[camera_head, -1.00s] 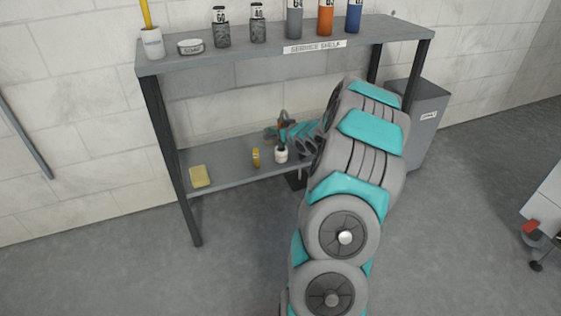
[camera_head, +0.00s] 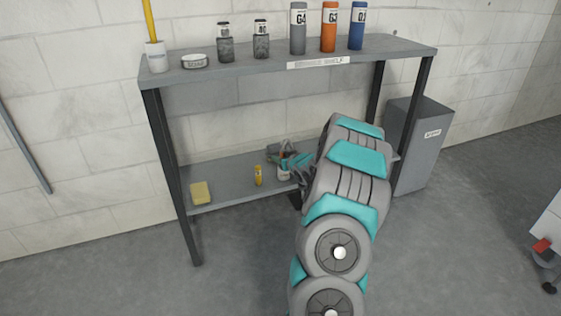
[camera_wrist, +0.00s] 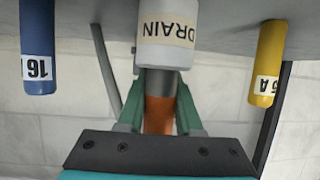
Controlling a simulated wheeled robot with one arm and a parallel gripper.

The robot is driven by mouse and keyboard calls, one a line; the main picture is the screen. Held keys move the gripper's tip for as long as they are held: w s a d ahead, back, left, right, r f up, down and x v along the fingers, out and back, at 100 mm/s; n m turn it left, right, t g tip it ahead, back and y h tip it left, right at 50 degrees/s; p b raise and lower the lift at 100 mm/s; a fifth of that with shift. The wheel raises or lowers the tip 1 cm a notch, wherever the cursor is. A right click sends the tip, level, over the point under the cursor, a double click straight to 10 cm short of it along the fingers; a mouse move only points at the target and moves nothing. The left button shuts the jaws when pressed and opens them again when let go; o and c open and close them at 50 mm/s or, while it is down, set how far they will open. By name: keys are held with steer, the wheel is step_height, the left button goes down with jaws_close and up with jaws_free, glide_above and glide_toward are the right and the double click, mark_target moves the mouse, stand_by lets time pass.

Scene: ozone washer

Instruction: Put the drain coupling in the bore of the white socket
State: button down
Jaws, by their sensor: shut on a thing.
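The drain coupling (camera_wrist: 158,112) is orange with a grey metal end. My gripper (camera_wrist: 158,100) has its green fingers shut around it in the wrist view. The white socket (camera_wrist: 166,50), labelled DRAIN, is directly in line with the grey end. The grey end meets the socket's near edge in the picture; I cannot tell how far it is inside the bore, which is hidden. In the head view, my gripper (camera_head: 292,160) is just above the white socket (camera_head: 283,174) on the lower shelf and partly covers it.
A yellow cylinder (camera_head: 258,175) stands left of the socket; it also shows in the wrist view (camera_wrist: 267,62). A blue cylinder (camera_wrist: 38,45) is on the other side. A yellow sponge-like block (camera_head: 201,193) lies on the lower shelf (camera_head: 228,187). The upper shelf (camera_head: 225,75) overhangs it, carrying several bottles.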

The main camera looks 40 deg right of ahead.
steer(key=shift+f, duration=0.25)
steer(key=c, duration=0.6)
jaws_free()
steer(key=shift+s+r, duration=0.3)
steer(key=shift+s, duration=0.15)
steer(key=p+v, duration=0.1)
steer(key=v, duration=1)
steer(key=s+a+r+n+g, duration=0.15)
steer(key=a+g, duration=0.25)
steer(key=a, duration=0.6)
steer(key=s+a+r+g+y, duration=0.1)
steer(key=s+a+r+g, duration=0.15)
steer(key=s+a, duration=0.65)
steer(key=s+a+r+g, duration=0.1)
steer(key=s+a+g, duration=0.3)
steer(key=s+a, duration=0.5)
steer(key=s+a+r+g, duration=0.1)
steer(key=s+a, duration=0.2)
steer(key=s, duration=0.3)
steer(key=s+a+g+y, duration=0.1)
steer(key=s+a+g, duration=0.1)
steer(key=s+a, duration=0.2)
steer(key=s+a+r+n+g, duration=0.1)
steer(key=s+a, duration=0.3)
steer(key=s, duration=0.5)
steer(key=shift+s+a+r+g+y, duration=0.1)
steer(key=shift+a+r+g+y, duration=0.15)
steer(key=shift+r+y, duration=0.15)
